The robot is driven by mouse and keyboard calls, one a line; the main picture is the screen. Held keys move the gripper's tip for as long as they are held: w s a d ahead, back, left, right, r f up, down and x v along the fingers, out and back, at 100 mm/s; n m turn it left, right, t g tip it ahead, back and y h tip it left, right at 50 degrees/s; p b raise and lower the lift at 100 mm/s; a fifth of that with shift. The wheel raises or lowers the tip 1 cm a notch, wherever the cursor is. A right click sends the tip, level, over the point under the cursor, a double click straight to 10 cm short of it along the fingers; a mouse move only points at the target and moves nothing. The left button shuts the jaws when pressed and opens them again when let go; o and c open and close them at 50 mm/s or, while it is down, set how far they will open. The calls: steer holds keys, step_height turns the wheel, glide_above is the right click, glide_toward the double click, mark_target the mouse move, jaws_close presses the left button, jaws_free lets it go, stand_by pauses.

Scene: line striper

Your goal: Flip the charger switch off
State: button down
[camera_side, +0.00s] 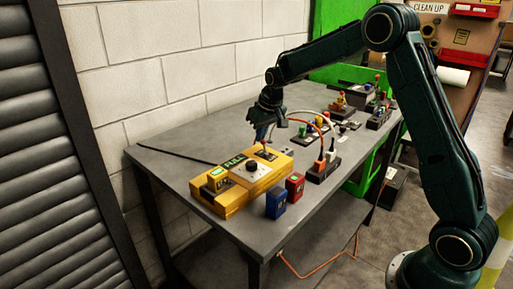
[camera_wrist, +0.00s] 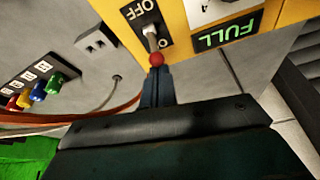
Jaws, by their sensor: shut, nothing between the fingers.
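The yellow charger (camera_side: 262,179) sits on the grey table with a lit green FULL display (camera_side: 234,163). Its switch (camera_wrist: 151,32) is a metal lever with a red ball tip (camera_wrist: 157,59) on a black plate marked OFF (camera_wrist: 138,11) at the far end. In the wrist view the ball points away from the OFF mark, toward the gripper. My gripper (camera_wrist: 157,75) is shut and empty, with its tips right at the red ball; I cannot tell whether they touch. In the side view my gripper (camera_side: 264,137) hangs just above the switch.
A blue battery (camera_side: 276,204) and a red battery (camera_side: 295,188) stand at the table's front edge. Several coloured parts (camera_side: 318,122) lie farther back. The white wall is behind.

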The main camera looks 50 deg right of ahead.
mark_target(268, 152)
steer(key=shift+s+r+t, duration=0.15)
steer(key=shift+s+t, duration=1)
steer(key=shift+t, duration=0.55)
steer(key=shift+s, duration=0.4)
steer(key=shift+w, duration=0.1)
steer(key=shift+r, duration=0.15)
steer(key=shift+r, duration=0.7)
steer(key=shift+w, duration=0.1)
